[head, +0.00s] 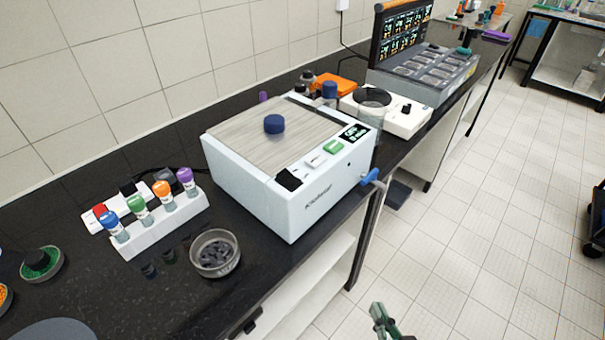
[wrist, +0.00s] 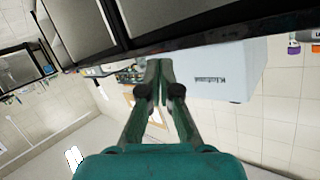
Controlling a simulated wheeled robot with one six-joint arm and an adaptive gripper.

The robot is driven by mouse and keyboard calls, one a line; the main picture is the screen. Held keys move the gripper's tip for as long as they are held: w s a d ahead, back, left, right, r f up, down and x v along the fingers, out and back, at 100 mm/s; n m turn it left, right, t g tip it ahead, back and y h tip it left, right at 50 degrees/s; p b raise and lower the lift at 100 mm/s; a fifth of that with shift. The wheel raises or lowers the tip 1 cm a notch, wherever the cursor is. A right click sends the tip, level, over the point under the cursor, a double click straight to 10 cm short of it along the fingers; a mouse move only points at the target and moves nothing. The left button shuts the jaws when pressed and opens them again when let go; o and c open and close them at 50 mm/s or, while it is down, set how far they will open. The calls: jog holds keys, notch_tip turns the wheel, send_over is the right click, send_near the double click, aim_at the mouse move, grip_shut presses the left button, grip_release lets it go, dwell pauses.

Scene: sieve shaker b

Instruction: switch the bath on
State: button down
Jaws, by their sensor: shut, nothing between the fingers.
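The bath (head: 325,210) is a white box on the black bench, its grey lid (head: 240,135) closed, with a dark blue knob (head: 274,124) on top. Its right-hand strip carries a lit display (head: 354,132), a green button (head: 333,147), a white button (head: 314,160) and a black switch (head: 288,180). A blue tap (head: 370,177) sticks out of its right side. My gripper (head: 377,310) is shut and empty, over the floor in front of the bench, well apart from the bath. In the wrist view the shut fingers (wrist: 158,68) show beside the bath's lettered side (wrist: 225,72).
A white rack (head: 160,225) with colour-capped bottles and a bowl of dark pieces (head: 215,254) stand left of the bath. A white hotplate-like device (head: 392,115) and a larger grey instrument (head: 425,75) stand behind it.

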jog(key=w+a+r+n+g+y, duration=0.2)
jog(key=w+a+r+n+y, duration=0.4)
jog(key=w+r, duration=0.6)
jog(key=a+r+n+g, duration=0.2)
jog(key=r, duration=0.6)
jog(key=a+r+n+g, duration=0.1)
jog(key=a+r+n, duration=0.1)
jog(key=r, duration=0.7)
jog(key=shift+a+n+g+y, duration=0.25)
jog(key=shift+n+g+y, duration=0.15)
send_over(294, 181)
jog(key=f, duration=0.4)
jog(key=shift+s+d+f, duration=0.25)
jog(key=shift+s+d, duration=0.1)
jog(key=shift+w+a+f, duration=0.1)
jog(key=shift+f, duration=0.45)
jog(key=shift+w+a+f, duration=0.1)
jog(key=shift+f, duration=0.45)
jog(key=shift+w+a+f, duration=0.15)
jog(key=shift+a+f, duration=0.05)
jog(key=shift+f, duration=0.45)
